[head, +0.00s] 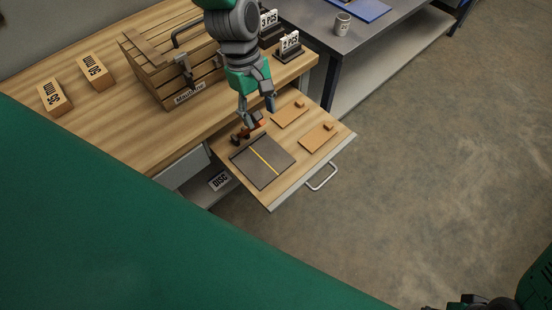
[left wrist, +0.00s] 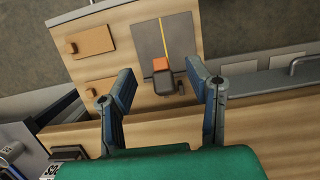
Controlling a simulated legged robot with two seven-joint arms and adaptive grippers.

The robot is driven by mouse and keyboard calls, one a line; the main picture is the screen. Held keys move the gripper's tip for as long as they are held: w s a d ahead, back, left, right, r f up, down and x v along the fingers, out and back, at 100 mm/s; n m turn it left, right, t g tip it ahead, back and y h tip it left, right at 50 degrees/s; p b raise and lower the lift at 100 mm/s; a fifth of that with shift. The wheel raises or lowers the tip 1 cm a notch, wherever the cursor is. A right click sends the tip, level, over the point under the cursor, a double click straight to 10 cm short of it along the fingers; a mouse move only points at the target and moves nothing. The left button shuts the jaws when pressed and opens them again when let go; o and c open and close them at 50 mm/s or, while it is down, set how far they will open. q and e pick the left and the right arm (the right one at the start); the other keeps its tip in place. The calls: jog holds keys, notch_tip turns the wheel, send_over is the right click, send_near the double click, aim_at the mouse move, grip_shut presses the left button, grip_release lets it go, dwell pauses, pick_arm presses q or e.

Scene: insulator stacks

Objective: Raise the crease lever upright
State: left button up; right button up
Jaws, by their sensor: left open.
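The crease lever (head: 240,134) is a small dark piece with an orange end. It is at the edge of a dark grey plate (head: 263,164) with a yellow line, on the pulled-out wooden board. The left wrist view shows the lever's dark part (left wrist: 166,84) and its orange end (left wrist: 161,64) beside the plate (left wrist: 150,40). How far the lever tilts is hard to tell. My left gripper (head: 257,112) is open above the lever, which shows between its fingers in the left wrist view (left wrist: 160,85). My right gripper (head: 468,302) shows only partly at the bottom edge.
Two tan panels with small blocks, one of them (head: 318,138), lie on the board beside the plate. A metal handle (head: 322,178) is on the board's front. A wooden crate (head: 170,65) and labelled blocks (head: 95,72) stand on the bench. Open floor lies to the right.

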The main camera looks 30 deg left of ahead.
pick_arm(q)
jog(key=s+d+r+p, duration=0.1)
jog(key=d+r+p, duration=0.2)
jog(key=d+p, duration=0.1)
jog(key=shift+s+d+r, duration=0.2)
jog(key=shift+s+r, duration=0.15)
jog(key=shift+r, duration=0.05)
dwell(0.5)
